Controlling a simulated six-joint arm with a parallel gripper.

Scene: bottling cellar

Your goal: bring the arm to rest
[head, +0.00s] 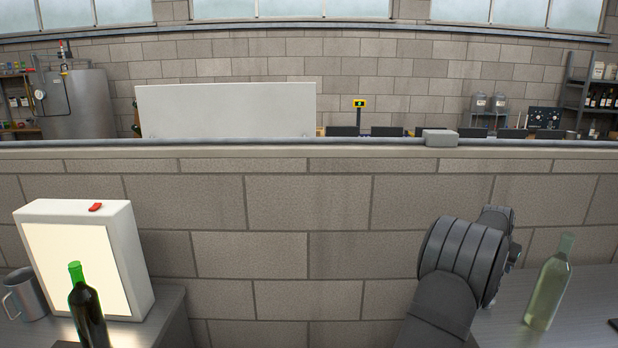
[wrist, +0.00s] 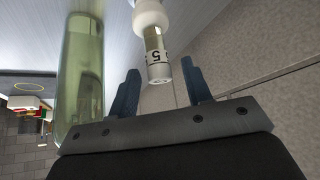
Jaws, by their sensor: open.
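My arm reaches up at the right of the head view, where its own links hide the jaws. In the wrist view my gripper (wrist: 160,67) shows two blue fingers spread apart, with nothing clamped between them. A small pale cylinder marked 5 (wrist: 159,68), with a rounded white part above it, shows between and beyond the fingers; whether it touches them I cannot tell. A clear pale-green bottle (head: 548,285) stands on the right counter, just right of my arm. It shows large beside the left finger in the wrist view (wrist: 80,80).
At left, a dark green bottle (head: 87,310) stands before a lit white panel box (head: 75,262) with a red switch, beside a metal mug (head: 24,295). A block wall (head: 310,220) with a ledge runs behind. The gap between the counters is clear.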

